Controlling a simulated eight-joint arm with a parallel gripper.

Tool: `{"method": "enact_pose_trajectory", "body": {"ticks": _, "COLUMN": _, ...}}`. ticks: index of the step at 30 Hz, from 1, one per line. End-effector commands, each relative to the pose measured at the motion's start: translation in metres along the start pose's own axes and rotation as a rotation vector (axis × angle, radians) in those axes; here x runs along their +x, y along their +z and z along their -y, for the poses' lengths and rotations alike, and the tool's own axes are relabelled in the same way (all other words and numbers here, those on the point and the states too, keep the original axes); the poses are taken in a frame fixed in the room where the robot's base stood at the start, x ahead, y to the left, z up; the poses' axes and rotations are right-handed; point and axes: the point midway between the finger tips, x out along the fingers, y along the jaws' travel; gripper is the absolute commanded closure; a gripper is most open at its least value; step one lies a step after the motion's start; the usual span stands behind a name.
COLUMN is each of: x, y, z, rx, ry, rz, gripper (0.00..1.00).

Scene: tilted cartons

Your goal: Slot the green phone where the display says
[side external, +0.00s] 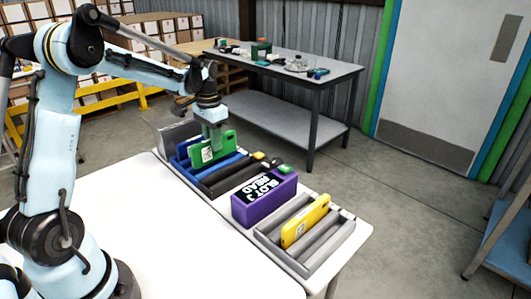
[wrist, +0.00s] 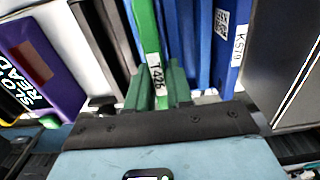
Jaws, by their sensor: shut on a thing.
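The green phone (side external: 229,140) is upright, with a white label on its face. My gripper (side external: 213,143) is shut on it from above, at the blue slotted holder (side external: 226,165). In the wrist view the green phone (wrist: 146,35) shows edge-on with a tag reading about T426, between my green fingertips (wrist: 160,88). Blue walls stand to its right. I cannot tell whether its lower edge is inside a slot. The display is a purple box (side external: 250,212) whose black panel reads SLOT, READ and a character I cannot make out surely.
A black holder (side external: 210,186) lies between the blue holder and the purple box. A grey holder (side external: 272,236) with a yellow phone (side external: 304,222) stands at the near right end. Another grey container (side external: 172,134) is at the far end. The white table (side external: 150,220) is clear in front.

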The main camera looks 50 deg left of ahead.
Motion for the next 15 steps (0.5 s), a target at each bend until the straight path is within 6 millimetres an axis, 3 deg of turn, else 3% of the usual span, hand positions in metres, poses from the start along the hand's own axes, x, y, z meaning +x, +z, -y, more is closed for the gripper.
{"method": "enact_pose_trajectory", "body": {"ticks": 15, "x": 0.026, "y": 0.000, "z": 0.000, "rx": 0.000, "ry": 0.000, "rz": 0.000, "gripper": 1.00}}
